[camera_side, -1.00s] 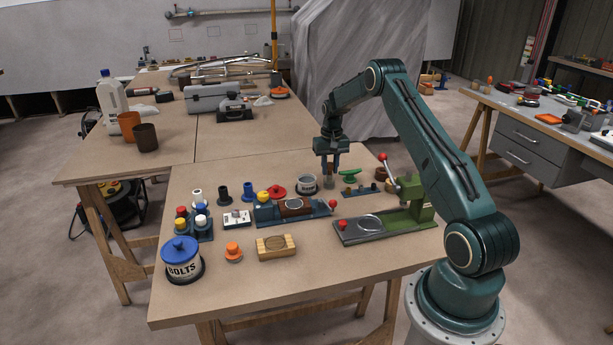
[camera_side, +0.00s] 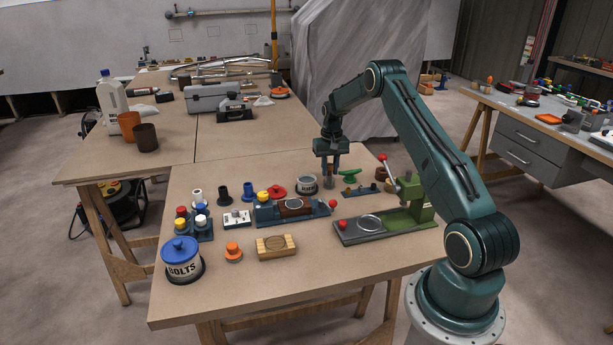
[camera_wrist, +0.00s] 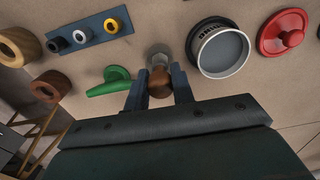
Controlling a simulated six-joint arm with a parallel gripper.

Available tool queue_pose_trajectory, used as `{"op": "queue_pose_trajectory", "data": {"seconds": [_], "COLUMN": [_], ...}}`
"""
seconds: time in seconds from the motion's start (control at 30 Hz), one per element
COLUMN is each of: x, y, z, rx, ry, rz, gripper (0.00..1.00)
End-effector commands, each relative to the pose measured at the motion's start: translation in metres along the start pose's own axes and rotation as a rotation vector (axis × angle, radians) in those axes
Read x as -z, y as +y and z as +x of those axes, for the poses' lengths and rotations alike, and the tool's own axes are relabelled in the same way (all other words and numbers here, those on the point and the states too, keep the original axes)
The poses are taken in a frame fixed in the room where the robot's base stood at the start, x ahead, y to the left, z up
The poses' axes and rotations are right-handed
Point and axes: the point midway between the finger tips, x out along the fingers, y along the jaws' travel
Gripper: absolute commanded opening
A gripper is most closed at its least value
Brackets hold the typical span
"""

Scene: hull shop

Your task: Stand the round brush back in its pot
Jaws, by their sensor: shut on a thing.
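My gripper (camera_side: 330,171) is over the far right of the bench, its fingers pointing down. It is shut on the round brush (camera_side: 328,182), which shows small under the fingers. In the wrist view the brush's brown wooden handle end (camera_wrist: 159,83) sits between the fingers, with a paler grey part beyond it. I cannot tell whether its lower end touches the bench. The grey round pot (camera_side: 306,185), with dark lettering on its side, stands just left of the brush. In the wrist view the pot (camera_wrist: 221,50) is right of the gripper, open-topped, and its inside looks empty.
A red knobbed lid (camera_side: 277,192) lies left of the pot. A green handled piece (camera_side: 349,175) and a blue strip with small rings (camera_side: 360,189) lie right of the brush. A green lever press (camera_side: 408,210) stands nearer. The front right of the bench is clear.

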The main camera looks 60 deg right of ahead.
Motion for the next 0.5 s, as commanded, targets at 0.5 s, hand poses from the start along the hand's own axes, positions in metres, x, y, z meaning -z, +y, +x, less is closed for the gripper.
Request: {"op": "queue_pose_trajectory", "data": {"seconds": [0.5], "x": [0.0002], "y": [0.0000], "z": [0.0072], "rx": [0.000], "ry": [0.000], "rz": [0.000], "gripper": [0.01]}}
